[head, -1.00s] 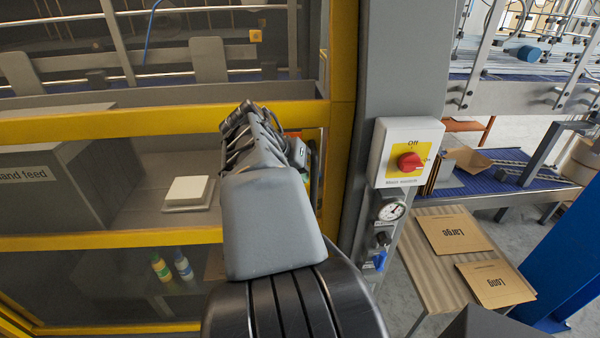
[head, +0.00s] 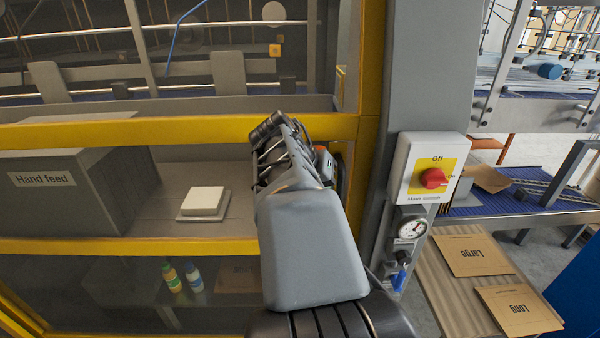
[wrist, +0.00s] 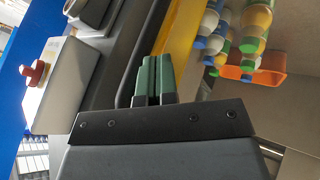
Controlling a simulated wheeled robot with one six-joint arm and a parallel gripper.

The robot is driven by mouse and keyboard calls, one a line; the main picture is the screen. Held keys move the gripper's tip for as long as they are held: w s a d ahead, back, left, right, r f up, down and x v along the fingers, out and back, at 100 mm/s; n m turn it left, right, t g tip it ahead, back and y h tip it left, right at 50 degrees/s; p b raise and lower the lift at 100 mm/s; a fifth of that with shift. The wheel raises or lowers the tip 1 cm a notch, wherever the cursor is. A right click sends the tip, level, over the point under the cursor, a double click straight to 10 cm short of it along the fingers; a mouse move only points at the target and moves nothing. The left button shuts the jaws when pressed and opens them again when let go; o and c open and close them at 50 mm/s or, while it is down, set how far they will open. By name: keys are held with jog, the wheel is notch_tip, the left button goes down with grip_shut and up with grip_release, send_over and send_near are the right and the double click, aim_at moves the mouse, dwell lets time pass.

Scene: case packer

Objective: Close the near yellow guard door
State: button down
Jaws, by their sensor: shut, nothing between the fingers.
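The yellow guard door (head: 200,128) stands in front of the machine, with yellow bars and clear panels. Its right end meets the yellow post (head: 371,60) beside the grey column; whether it is fully flush I cannot tell. My gripper (head: 268,125) is in front of the door's right part and hides some of its middle bar and edge. In the wrist view the green fingertips of my gripper (wrist: 153,62) are together with nothing between them, close to a yellow bar (wrist: 185,35). Whether the fingers touch the door I cannot tell.
A main switch box (head: 431,167) with a red knob and a gauge (head: 412,228) are on the grey column (head: 425,60) right of my arm. Behind the door are a hand feed box (head: 50,190), a white block (head: 204,200) and small bottles (head: 172,278). Cardboard sheets (head: 473,256) lie at right.

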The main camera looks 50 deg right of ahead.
jog(key=w+a+r, duration=0.5)
jog(key=a+r, duration=0.2)
jog(key=r, duration=0.1)
jog(key=shift+w+b, duration=0.15)
jog(key=shift+b, duration=0.15)
jog(key=shift+a, duration=0.1)
jog(key=w+a+f+n+t+y, duration=0.1)
jog(key=w+a+f+n+t, duration=0.1)
jog(key=w+a+f+n, duration=0.3)
jog(key=w+a+f+n+t+y, duration=0.2)
jog(key=f+n+t, duration=0.1)
jog(key=f, duration=0.4)
jog(key=s+a+f+n+t+y, duration=0.1)
jog(key=a+f+n+y, duration=0.1)
jog(key=a+f, duration=0.3)
jog(key=s+a+f+n+y, duration=0.1)
jog(key=a+f+n, duration=0.2)
jog(key=a, duration=0.6)
jog(key=shift+s+f+n+t+y, duration=0.3)
jog(key=shift+f+n+t+y, duration=0.1)
jog(key=shift+f, duration=0.5)
